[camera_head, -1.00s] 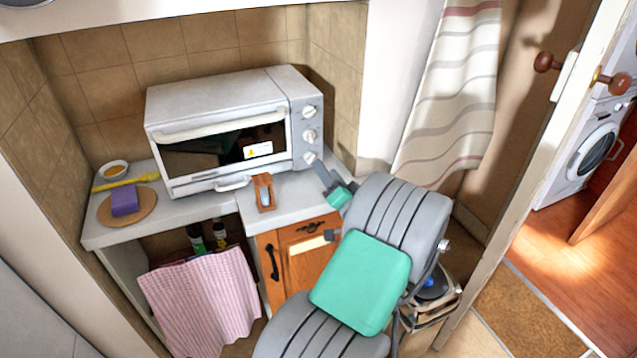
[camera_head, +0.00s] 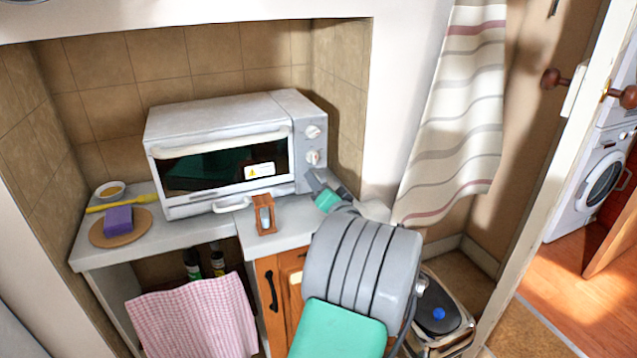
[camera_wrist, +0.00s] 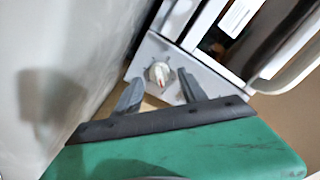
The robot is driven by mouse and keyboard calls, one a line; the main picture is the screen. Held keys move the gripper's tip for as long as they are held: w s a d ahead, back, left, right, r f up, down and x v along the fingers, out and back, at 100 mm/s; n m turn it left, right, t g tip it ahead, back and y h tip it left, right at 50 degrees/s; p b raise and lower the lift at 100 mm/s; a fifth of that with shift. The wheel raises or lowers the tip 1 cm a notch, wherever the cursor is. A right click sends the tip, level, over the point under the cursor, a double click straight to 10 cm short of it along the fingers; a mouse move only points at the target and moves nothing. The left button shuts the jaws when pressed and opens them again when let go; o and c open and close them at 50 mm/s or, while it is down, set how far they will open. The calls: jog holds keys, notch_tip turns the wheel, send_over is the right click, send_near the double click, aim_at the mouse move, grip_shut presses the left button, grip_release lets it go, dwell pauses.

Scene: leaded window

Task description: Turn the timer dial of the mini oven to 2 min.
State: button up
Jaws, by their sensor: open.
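The mini oven (camera_head: 215,150) stands on the counter, a pale box with a dark glass door. On its right front panel I see the upper dial (camera_head: 312,131) and the middle dial (camera_head: 312,157). The lowest dial is hidden behind my gripper (camera_head: 325,186) in the head view. In the wrist view my gripper (camera_wrist: 160,78) is open, its two dark fingers pointing at the panel. No dial labels are readable.
A small wooden-framed sandglass (camera_head: 264,214) stands on the counter before the oven. A purple sponge (camera_head: 118,219) on a round board, a yellow utensil and a small bowl lie at the left. A tiled wall is right of the oven, with a striped curtain (camera_head: 455,120) beyond.

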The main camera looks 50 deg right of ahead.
jog(key=shift+w+d, duration=0.1)
jog(key=shift+w, duration=0.1)
jog(key=shift+c, duration=0.4)
grip_shut()
